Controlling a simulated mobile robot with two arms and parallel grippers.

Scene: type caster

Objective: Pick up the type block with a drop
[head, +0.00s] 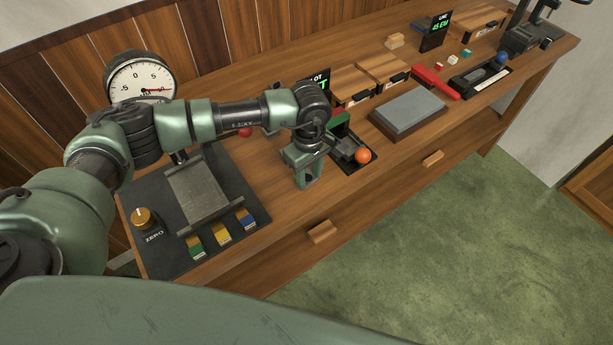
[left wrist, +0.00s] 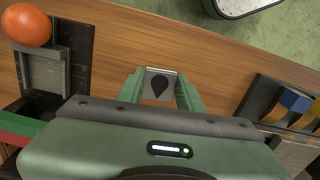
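The type block with a drop (left wrist: 160,85) shows in the left wrist view as a small grey block with a black drop on its face. My left gripper (left wrist: 160,80) has its two green fingers on either side of the block. I cannot tell whether they press on it or stand slightly apart. In the head view my left gripper (head: 305,180) points down near the tabletop, close to the bench's front edge, and hides the block. My right gripper is in neither view.
Left of the gripper stand a dark plate with a gold knob (head: 143,218) and a dial gauge (head: 141,78). Just right is a dark fixture with an orange ball (head: 363,156). A grey stone slab (head: 408,113) and wooden boxes (head: 382,68) lie farther right.

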